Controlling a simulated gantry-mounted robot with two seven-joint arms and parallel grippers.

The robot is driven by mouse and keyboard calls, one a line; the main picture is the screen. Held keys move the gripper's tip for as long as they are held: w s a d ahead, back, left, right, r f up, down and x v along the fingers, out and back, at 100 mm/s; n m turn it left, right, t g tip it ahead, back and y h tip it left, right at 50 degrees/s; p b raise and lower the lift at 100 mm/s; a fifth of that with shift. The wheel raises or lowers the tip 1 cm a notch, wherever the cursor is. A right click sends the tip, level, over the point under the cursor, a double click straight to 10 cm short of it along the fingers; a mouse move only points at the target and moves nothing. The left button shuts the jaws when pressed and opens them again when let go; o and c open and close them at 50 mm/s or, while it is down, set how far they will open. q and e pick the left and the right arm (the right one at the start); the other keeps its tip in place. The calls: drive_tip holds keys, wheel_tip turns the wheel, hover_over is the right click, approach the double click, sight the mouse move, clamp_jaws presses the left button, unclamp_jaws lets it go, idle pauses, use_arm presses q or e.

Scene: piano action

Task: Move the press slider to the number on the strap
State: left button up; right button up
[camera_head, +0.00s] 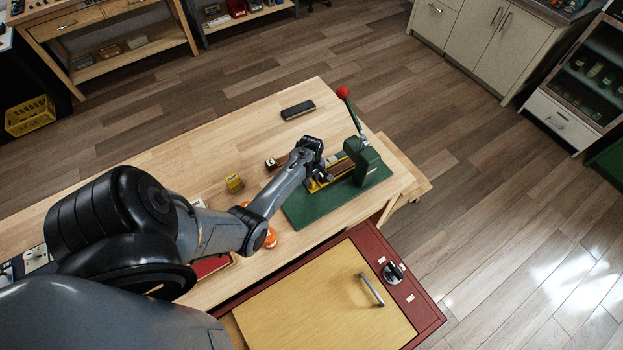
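A green press (366,164) stands on a green base plate (302,212) at the right end of the wooden table. Its lever, with a red knob (342,92), stands up and leans to the left. A yellow part (340,167) shows on the plate beside the press body; I cannot tell whether it is the slider. My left gripper (319,182) is over the plate, just left of the press body, pointing down at the yellow part. Its fingers are too small and dark to tell open from shut. No strap number is readable. My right gripper is not in view.
A dark flat block (298,110) lies behind the press. A small yellow block (234,183), a small dark item (271,163) and an orange round thing (270,238) sit left of the plate. A red cabinet with a wooden panel (325,300) stands in front.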

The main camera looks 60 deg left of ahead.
use_arm(q)
drive_tip(key=shift+o, duration=1)
drive_tip(key=shift+r, duration=0.15)
wheel_tip(320, 180, up, 10)
drive_tip(key=shift+r+p, duration=0.25)
drive_tip(key=shift+p, duration=0.15)
drive_tip(key=shift+s, duration=0.1)
